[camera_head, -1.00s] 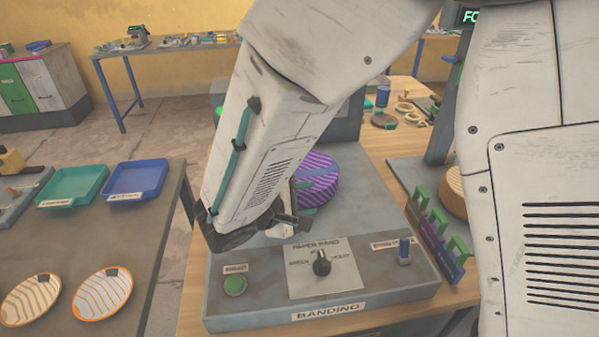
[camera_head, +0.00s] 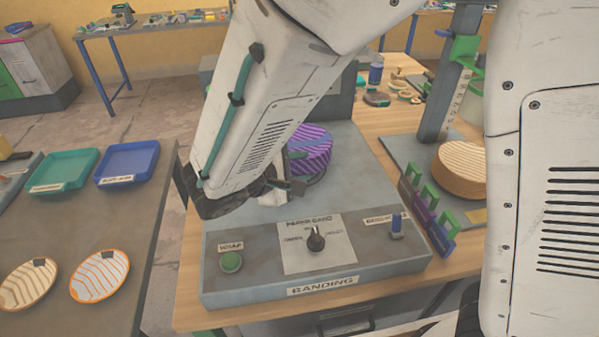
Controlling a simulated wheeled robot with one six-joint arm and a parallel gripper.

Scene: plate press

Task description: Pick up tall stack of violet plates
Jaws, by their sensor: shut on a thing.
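The stack of violet plates with pale stripes (camera_head: 318,148) stands on the grey bed of the banding machine (camera_head: 352,190), behind its control panel. My gripper (camera_head: 292,165) is at the stack's near left side, shut on the stack. My forearm hides most of the gripper and the stack's left part, so the fingertips are hard to make out. I cannot tell whether the stack is clear of the bed.
The panel has a green button (camera_head: 231,262), a black knob (camera_head: 316,240) and a blue switch (camera_head: 397,226). A tan plate stack (camera_head: 462,172) stands right, beside a post and green-and-violet rack (camera_head: 428,215). The left table holds teal (camera_head: 64,170) and blue trays (camera_head: 128,162) and two striped plates.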

